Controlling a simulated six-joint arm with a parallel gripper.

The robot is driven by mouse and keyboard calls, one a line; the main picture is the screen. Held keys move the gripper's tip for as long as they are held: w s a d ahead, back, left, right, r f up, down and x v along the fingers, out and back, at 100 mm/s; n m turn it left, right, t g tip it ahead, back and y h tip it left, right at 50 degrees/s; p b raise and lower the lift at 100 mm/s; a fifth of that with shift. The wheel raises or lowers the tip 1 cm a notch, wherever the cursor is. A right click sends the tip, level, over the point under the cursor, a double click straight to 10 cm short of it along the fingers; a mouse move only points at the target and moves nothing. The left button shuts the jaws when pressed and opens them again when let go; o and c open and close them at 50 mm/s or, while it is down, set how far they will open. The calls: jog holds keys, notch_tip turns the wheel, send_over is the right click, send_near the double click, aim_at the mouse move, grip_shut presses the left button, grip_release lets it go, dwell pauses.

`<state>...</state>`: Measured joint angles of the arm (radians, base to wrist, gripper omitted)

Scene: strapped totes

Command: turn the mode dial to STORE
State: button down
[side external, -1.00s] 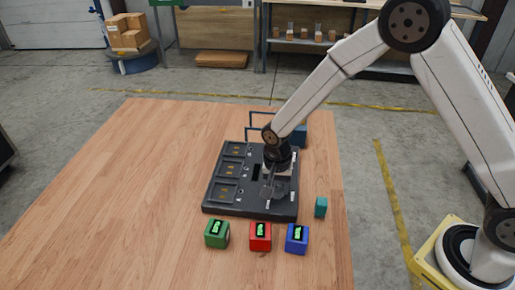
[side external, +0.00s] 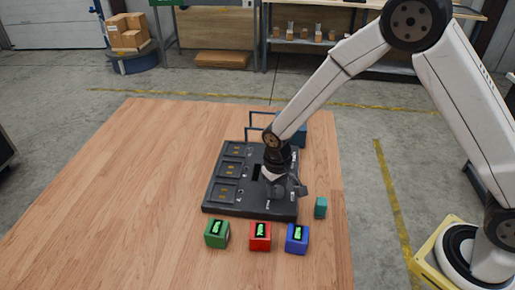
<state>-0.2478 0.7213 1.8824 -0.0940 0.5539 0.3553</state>
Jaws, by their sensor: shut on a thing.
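The dark panel (side external: 238,205) lies flat on the wooden table, with several recessed squares down its left side. My gripper (side external: 284,188) points down over the right part of the panel and is shut on the mode dial. The fingers and wrist hide the dial, so its pointer cannot be read. White label marks show on the panel near the gripper, but they are too small to read.
A green cube (side external: 217,234), a red cube (side external: 260,236) and a blue cube (side external: 297,239) stand in front of the panel. A small teal block (side external: 320,207) stands at its right. A blue tote (side external: 299,136) is behind. The table's left side (side external: 110,200) is clear.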

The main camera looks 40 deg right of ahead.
aim_at(278, 190)
jog(key=n, duration=1.1)
jog(key=shift+s, duration=0.1)
jog(key=shift+n+t, duration=0.3)
jog(key=shift+n, duration=1.5)
jog(key=shift+c, duration=1.2)
grip_release()
jog(key=shift+r, duration=0.15)
jog(key=shift+s+r, duration=0.2)
jog(key=shift+r, duration=3.6)
